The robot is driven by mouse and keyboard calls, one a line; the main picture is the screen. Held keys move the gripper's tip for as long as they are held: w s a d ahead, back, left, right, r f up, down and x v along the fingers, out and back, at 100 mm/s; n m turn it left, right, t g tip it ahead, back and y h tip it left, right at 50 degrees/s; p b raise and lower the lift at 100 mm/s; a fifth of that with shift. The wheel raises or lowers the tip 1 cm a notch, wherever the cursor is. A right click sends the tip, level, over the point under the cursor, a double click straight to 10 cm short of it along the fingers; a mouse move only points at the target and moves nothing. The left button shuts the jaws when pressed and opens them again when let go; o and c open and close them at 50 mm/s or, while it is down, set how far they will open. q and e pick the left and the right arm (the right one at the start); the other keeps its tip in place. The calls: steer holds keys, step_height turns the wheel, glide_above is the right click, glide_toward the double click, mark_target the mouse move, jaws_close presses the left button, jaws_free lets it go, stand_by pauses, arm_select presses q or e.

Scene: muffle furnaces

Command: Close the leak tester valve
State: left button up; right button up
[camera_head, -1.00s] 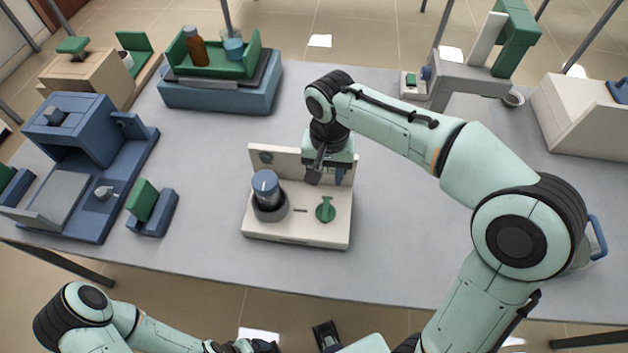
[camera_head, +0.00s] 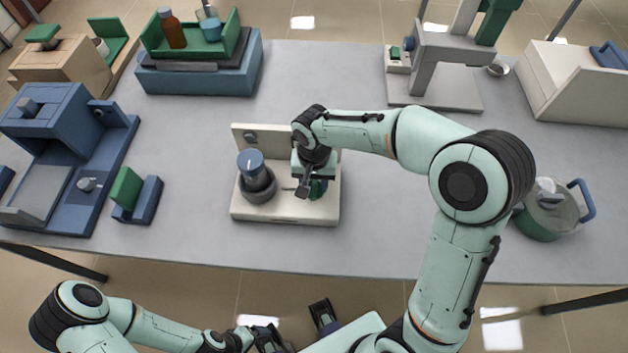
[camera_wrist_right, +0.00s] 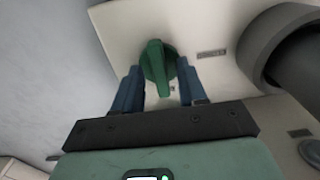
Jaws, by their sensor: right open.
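The leak tester (camera_head: 285,211) is a cream base with an upright back plate, standing on the grey table. A blue-capped vessel (camera_head: 251,164) sits in its dark round holder on the left. Its green valve handle (camera_head: 319,188) is on the right, partly hidden by my right gripper (camera_head: 309,189). In the right wrist view the valve handle (camera_wrist_right: 158,66) shows between the two blue fingers of my right gripper (camera_wrist_right: 160,86), which is open around it. Contact cannot be told. My left gripper (camera_head: 270,338) is low at the bottom edge, its jaws unclear.
A blue device (camera_head: 75,150) and a small blue stand with a green block (camera_head: 126,188) are left of the tester. A green rack (camera_head: 195,48) with bottles stands behind. A green pot (camera_head: 548,217) is at the right. The table's front middle is clear.

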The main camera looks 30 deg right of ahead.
jaws_close()
steer(key=shift+n, duration=0.3)
steer(key=n, duration=0.4)
steer(key=shift+r+p, duration=0.1)
steer(key=shift+p, duration=0.3)
steer(key=n, duration=0.4)
steer(key=shift+n+p, duration=0.4)
steer(key=n+p, duration=0.1)
steer(key=n, duration=0.3)
steer(key=shift+n, duration=0.3)
arm_select(q)
steer(key=shift+w+r+p, duration=0.15)
steer(key=shift+w+r, duration=0.1)
steer(key=shift+r, duration=0.4)
steer(key=shift+w+r+p, duration=0.15)
steer(key=shift+w+r, duration=0.15)
steer(key=shift+r, duration=0.3)
steer(key=shift+w+r+p, duration=0.15)
steer(key=shift+w+r, duration=0.1)
steer(key=shift+r, duration=0.4)
arm_select(e)
steer(key=shift+n, duration=2.2)
